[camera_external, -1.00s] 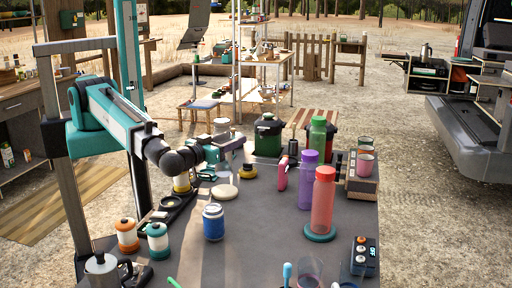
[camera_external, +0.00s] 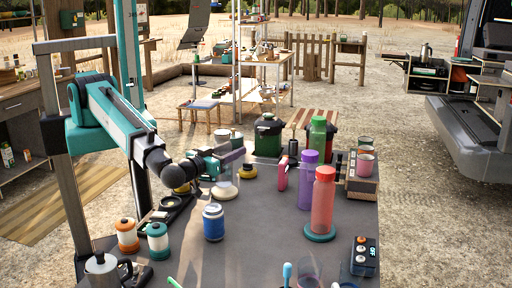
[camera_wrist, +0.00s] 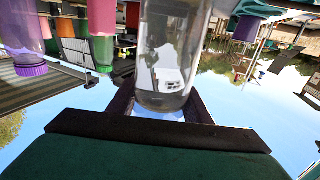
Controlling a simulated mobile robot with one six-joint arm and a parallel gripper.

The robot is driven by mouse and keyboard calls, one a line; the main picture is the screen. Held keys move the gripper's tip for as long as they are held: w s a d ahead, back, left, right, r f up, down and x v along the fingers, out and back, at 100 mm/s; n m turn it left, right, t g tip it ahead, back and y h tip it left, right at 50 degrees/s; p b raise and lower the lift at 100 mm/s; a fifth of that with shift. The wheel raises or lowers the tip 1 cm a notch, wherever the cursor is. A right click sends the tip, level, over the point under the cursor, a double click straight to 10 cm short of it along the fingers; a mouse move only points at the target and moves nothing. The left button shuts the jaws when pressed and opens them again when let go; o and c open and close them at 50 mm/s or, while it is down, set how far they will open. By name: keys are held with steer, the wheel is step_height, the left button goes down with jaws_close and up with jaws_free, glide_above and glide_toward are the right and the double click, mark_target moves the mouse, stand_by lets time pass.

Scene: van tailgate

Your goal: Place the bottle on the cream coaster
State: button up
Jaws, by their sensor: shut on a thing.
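My gripper (camera_external: 222,164) is shut on a clear, see-through bottle (camera_wrist: 168,60), which fills the middle of the wrist view between the dark jaws. In the external view the bottle (camera_external: 230,157) looks upright above the cream coaster (camera_external: 224,194).
A blue jar (camera_external: 213,223) stands in front of the coaster and a yellow-black knob-like object (camera_external: 247,171) just to its right. A red bottle (camera_external: 323,200) on a teal coaster (camera_external: 319,234) and a purple bottle (camera_external: 308,182) stand farther right. The table's middle is clear.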

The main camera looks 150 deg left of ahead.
steer(key=shift+f, duration=0.95)
steer(key=shift+f, duration=0.15)
steer(key=o, duration=1.3)
steer(key=shift+o, duration=0.2)
steer(key=shift+d, duration=0.1)
steer(key=b+v, duration=0.4)
steer(key=v, duration=0.7)
steer(key=shift+w+d+b, duration=0.15)
steer(key=shift+d+b, duration=0.25)
